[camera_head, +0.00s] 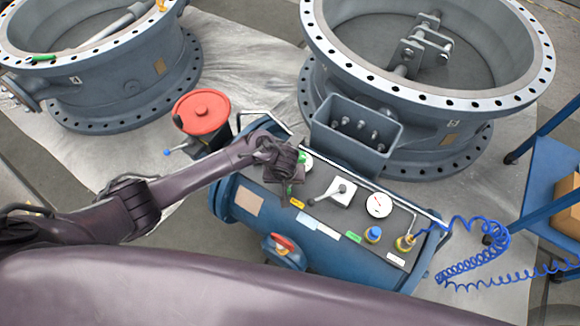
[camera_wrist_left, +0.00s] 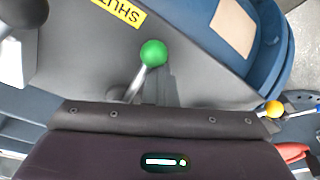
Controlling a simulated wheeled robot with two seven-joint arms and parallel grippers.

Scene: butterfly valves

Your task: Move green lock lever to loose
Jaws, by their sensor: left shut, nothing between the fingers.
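The green lock lever shows in the left wrist view as a green ball knob (camera_wrist_left: 153,53) on a short metal stem, standing on a dark grey panel. Contact cannot be told. My right gripper is not in view.
The panel tops a blue tank (camera_head: 235,195). A red-lidded bucket (camera_head: 202,112) stands left; large valves stand behind.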

